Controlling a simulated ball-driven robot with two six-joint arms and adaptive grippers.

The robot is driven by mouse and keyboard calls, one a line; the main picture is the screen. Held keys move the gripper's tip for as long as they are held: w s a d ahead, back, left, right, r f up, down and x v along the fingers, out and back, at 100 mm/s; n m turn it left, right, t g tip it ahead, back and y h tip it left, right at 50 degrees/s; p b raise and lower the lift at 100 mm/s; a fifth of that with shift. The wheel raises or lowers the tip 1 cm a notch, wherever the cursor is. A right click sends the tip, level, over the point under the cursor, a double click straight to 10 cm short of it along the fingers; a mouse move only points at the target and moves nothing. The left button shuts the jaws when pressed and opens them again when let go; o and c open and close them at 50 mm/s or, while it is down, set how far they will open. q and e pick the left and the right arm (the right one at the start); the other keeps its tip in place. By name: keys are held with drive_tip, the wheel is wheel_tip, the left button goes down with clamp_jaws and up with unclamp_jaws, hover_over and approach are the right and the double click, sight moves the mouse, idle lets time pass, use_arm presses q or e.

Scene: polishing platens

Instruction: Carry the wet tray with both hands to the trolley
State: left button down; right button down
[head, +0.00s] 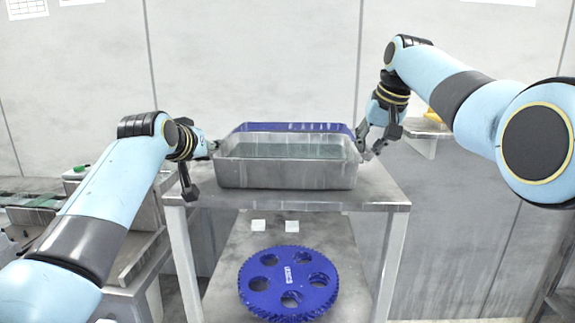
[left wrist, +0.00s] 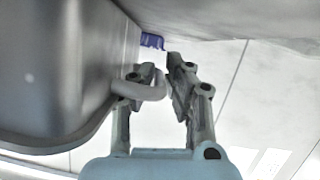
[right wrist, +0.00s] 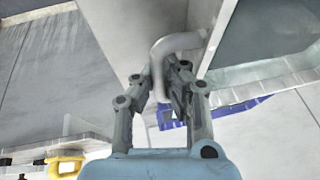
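The grey metal tray (head: 285,176) sits on a grey metal table (head: 375,195) and has a dark greenish wet-looking surface inside. My left gripper (head: 212,147) is at its left end. In the left wrist view its fingers (left wrist: 160,65) close on either side of the bent bar handle (left wrist: 140,90). My right gripper (head: 367,148) is at the right end. In the right wrist view its fingers (right wrist: 160,72) close on either side of the other bar handle (right wrist: 184,42). Whether the tray touches the table everywhere is hard to tell.
A blue object (head: 290,127) stands directly behind the tray. A blue toothed disc (head: 256,291) with round holes lies below, with two small white blocks (head: 258,225) (head: 292,226) near it. Grey benches (head: 150,245) stand at left. A yellow item (head: 433,115) sits on a right-hand shelf (head: 428,130).

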idle(0.5)
